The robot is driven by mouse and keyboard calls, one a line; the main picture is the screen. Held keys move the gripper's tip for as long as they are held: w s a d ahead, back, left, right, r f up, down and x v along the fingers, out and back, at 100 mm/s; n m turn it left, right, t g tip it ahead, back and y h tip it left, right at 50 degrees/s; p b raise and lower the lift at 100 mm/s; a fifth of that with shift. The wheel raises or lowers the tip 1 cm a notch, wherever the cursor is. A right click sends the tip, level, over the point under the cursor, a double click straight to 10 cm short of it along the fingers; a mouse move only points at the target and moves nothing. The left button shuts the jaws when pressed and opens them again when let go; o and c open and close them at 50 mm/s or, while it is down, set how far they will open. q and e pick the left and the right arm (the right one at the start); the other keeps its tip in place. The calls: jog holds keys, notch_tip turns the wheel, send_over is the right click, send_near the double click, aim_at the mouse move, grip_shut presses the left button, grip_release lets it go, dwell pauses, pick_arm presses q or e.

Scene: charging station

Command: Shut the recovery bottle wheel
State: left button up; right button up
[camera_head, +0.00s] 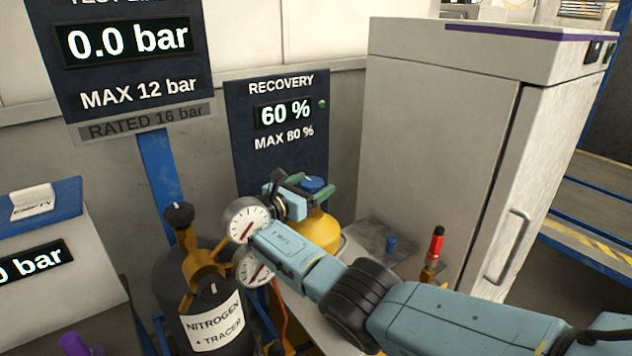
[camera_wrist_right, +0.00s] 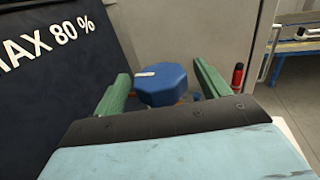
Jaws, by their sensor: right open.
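The recovery bottle (camera_head: 320,230) is yellow and stands below the recovery sign, partly hidden behind my right arm. Its blue wheel (camera_head: 313,185) sits on top; in the right wrist view the blue wheel (camera_wrist_right: 167,84) has a white mark on its top face. My right gripper (camera_head: 302,190) is open, with its green fingers at the wheel. In the right wrist view the right gripper (camera_wrist_right: 163,88) has one finger on each side of the wheel, with gaps visible. My left gripper is not in view.
The recovery sign (camera_head: 279,150) reads 60 %, MAX 80 %. A nitrogen and tracer bottle (camera_head: 165,285) with gauges (camera_head: 247,221) stands left of my arm. A large grey cabinet (camera_head: 435,140) stands to the right.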

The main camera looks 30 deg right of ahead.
aim_at(304, 188)
jog(key=v, duration=0.5)
jog(key=shift+a, duration=0.2)
jog(key=shift+r, duration=0.1)
